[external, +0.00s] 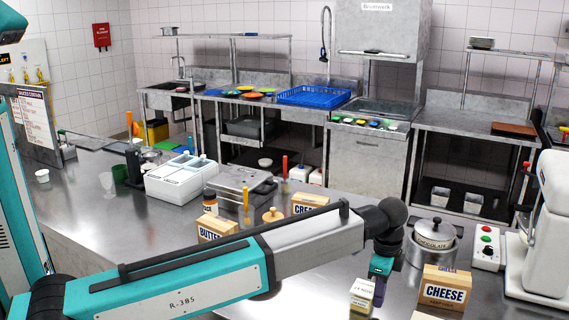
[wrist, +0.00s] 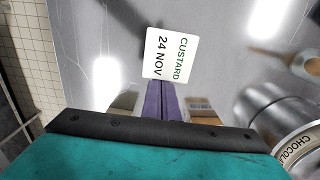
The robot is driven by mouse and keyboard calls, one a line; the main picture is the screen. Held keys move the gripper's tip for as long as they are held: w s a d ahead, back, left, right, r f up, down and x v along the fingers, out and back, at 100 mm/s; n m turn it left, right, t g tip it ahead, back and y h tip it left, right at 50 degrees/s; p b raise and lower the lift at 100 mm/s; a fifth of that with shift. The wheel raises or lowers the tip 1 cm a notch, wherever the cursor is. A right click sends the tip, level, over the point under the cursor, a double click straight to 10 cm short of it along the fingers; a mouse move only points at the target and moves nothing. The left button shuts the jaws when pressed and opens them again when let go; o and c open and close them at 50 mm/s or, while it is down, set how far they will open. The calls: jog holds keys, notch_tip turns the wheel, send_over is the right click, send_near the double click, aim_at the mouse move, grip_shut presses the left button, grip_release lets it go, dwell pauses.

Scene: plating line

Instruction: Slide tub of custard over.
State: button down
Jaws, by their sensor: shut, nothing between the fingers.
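The custard tub (external: 361,298) is a small pale carton standing on the steel counter near the bottom edge of the external view. Its white top, lettered CUSTARD 24 NOV, fills the upper middle of the wrist view (wrist: 169,55). My gripper (external: 379,292) points down close beside the tub, at its right in the external view. Its purple fingers (wrist: 165,88) are shut with nothing between them, and their tips are at the tub's edge in the wrist view. I cannot tell whether they touch it.
A CHEESE box (external: 444,289) and a CHOCOLATE pot (external: 433,236) stand to the right. BUTTER (external: 217,229) and CREAM (external: 309,203) boxes stand behind my arm. A white machine (external: 541,230) is at the far right. Bare counter surrounds the tub's top in the wrist view.

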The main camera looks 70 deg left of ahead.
jog(key=s+a, duration=1.2)
jog(key=shift+s+a, duration=0.15)
jog(key=shift+s, duration=0.05)
jog(key=shift+w, duration=0.1)
jog(key=shift+w+d+p, duration=0.4)
jog(key=shift+w+d, duration=0.8)
jog(key=shift+w+d+r, duration=0.15)
jog(key=shift+w+d, duration=0.05)
notch_tip(320, 180, up, 10)
jog(key=b, duration=0.3)
jog(key=shift+s, duration=0.1)
